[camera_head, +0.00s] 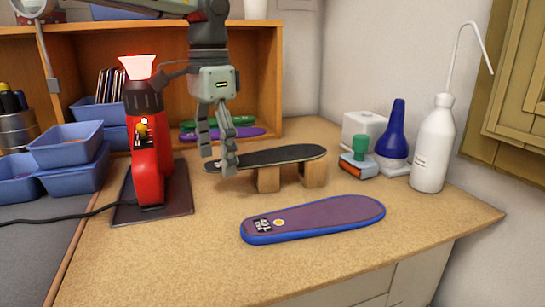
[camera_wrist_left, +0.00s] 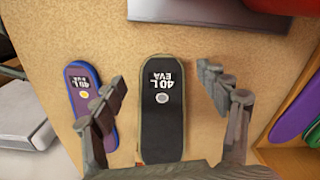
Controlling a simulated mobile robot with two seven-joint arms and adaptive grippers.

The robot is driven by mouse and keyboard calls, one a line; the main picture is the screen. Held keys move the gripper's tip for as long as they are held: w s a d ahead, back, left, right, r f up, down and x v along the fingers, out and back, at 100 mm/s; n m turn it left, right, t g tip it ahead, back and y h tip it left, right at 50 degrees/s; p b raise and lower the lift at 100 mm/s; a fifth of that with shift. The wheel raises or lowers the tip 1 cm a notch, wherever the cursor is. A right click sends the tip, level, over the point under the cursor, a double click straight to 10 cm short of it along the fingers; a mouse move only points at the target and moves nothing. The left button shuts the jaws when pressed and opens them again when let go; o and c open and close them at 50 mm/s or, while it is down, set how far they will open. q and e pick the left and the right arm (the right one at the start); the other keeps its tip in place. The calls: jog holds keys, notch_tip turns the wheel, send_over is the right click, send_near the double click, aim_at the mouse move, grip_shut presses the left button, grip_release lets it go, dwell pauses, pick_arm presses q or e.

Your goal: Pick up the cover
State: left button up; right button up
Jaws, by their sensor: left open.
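A black insole-shaped cover (camera_head: 280,156), marked "40 L EVA" in the left wrist view (camera_wrist_left: 162,125), lies raised on two wooden blocks (camera_head: 313,173). My left gripper (camera_head: 219,162) is open and empty, pointing down over the toward-left end of the black cover in the head view. In the left wrist view its fingers stand on either side of the cover, apart from it. A purple insole with a blue rim (camera_head: 330,216), also marked "40 L EVA", lies flat on the table nearer the front. My right gripper is not in view.
A red machine (camera_head: 149,170) stands left of the cover on a dark plate. Blue bins (camera_head: 68,146) are farther left. A white bottle (camera_head: 434,150) and a blue bottle (camera_head: 397,130) stand right. A wooden shelf (camera_head: 262,80) is behind.

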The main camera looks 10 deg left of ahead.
pick_arm(q)
jog(key=shift+c, duration=0.6)
jog(key=c, duration=0.7)
